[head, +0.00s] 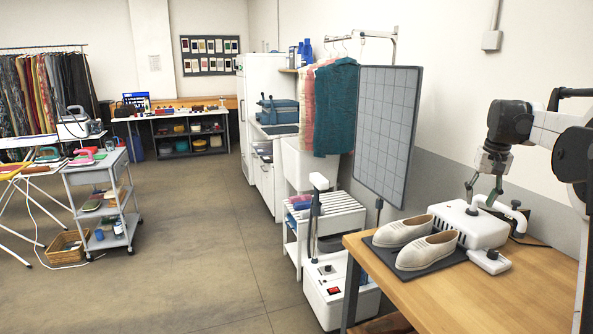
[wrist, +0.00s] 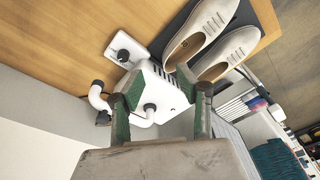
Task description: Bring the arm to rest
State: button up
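My arm reaches in from the right edge in the head view, with my gripper (head: 483,190) pointing down above a white machine (head: 470,224) on the wooden table. In the wrist view my gripper (wrist: 162,100) has its two green-padded fingers spread well apart. Nothing is held between them; the white machine (wrist: 160,88) shows beyond them. In the head view the fingertips overlap the machine's top and its white pipe; whether they touch cannot be told.
A pair of pale shoes (head: 426,251) lies on a dark mat on the wooden table (head: 446,298), left of the machine. A gridded grey panel (head: 385,130) stands at the table's far left. A white control box (head: 491,260) sits in front of the machine. The table's front is clear.

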jog(key=s+a+r+n+t, duration=0.1)
jog(key=s+a+r, duration=0.1)
jog(key=s+a, duration=0.75)
jog(key=s+a+r+n+t, duration=0.1)
jog(key=s+a+r+t, duration=0.15)
jog(key=s+a, duration=0.75)
jog(key=s+a+f+n+t, duration=0.2)
jog(key=s+a+f, duration=1)
jog(key=s, duration=0.5)
jog(key=a, duration=0.2)
jog(key=shift+a, duration=0.35)
